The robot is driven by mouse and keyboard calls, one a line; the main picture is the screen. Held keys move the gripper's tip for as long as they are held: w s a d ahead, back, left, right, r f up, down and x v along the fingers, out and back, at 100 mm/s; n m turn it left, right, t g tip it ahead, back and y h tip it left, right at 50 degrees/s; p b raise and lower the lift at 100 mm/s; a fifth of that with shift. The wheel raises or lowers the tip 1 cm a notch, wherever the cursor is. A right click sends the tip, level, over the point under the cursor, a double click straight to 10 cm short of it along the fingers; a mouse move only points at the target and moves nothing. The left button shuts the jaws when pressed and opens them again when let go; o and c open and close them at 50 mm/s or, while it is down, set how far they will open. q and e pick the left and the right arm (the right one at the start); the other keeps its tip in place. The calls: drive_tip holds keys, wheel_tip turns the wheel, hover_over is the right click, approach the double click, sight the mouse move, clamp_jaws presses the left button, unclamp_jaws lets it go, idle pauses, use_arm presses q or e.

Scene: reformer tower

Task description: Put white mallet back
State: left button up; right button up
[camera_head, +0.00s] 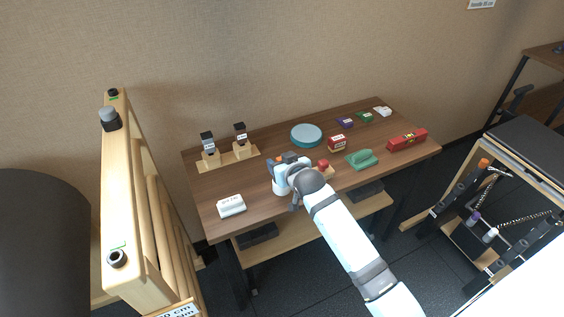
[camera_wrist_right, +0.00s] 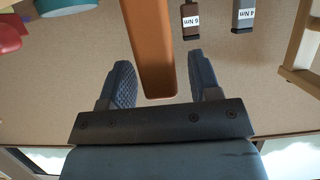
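My right gripper (camera_head: 289,160) is over the middle of the wooden table, its fingers pointing toward the back wall. In the right wrist view the two dark padded fingers (camera_wrist_right: 165,88) stand apart, with an orange-brown bar (camera_wrist_right: 152,45) between them. The bar looks like a handle. A narrow gap shows beside the right finger, so the grip is not closed on it. I cannot make out a white mallet head for certain; the arm hides part of that area. A white block with dark lettering (camera_head: 231,205) lies at the table's front left. My left gripper is not in view.
The table (camera_head: 225,182) also holds two labelled tools on a wooden stand (camera_head: 229,157), a teal round dish (camera_head: 306,135), a red box (camera_head: 337,142), a green tool (camera_head: 361,158) and a long red box (camera_head: 407,140). A wooden frame (camera_head: 143,190) stands left.

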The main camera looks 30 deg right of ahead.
drive_tip(key=shift+r, duration=0.15)
drive_tip(key=d+p+v, duration=0.1)
drive_tip(key=p+v, duration=0.1)
drive_tip(key=v, duration=0.9)
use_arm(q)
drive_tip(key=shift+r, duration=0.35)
use_arm(e)
drive_tip(key=s+a+f+n+g+y, duration=0.1)
drive_tip(key=s+a+f+y, duration=0.1)
drive_tip(key=s+a+f, duration=0.4)
drive_tip(key=s+a+f+n+g+y, duration=0.1)
drive_tip(key=s+a+f, duration=0.5)
drive_tip(key=s, duration=0.7)
drive_tip(key=shift+a+f+n+g+y, duration=0.2)
drive_tip(key=shift+f+n+g+y, duration=0.2)
drive_tip(key=shift+f+n+y, duration=0.25)
use_arm(q)
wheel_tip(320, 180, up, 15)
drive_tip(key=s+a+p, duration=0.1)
drive_tip(key=p, duration=1.8)
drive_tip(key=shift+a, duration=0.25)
use_arm(e)
wheel_tip(320, 180, up, 15)
drive_tip(key=s+d, duration=0.1)
drive_tip(key=shift+d, duration=0.2)
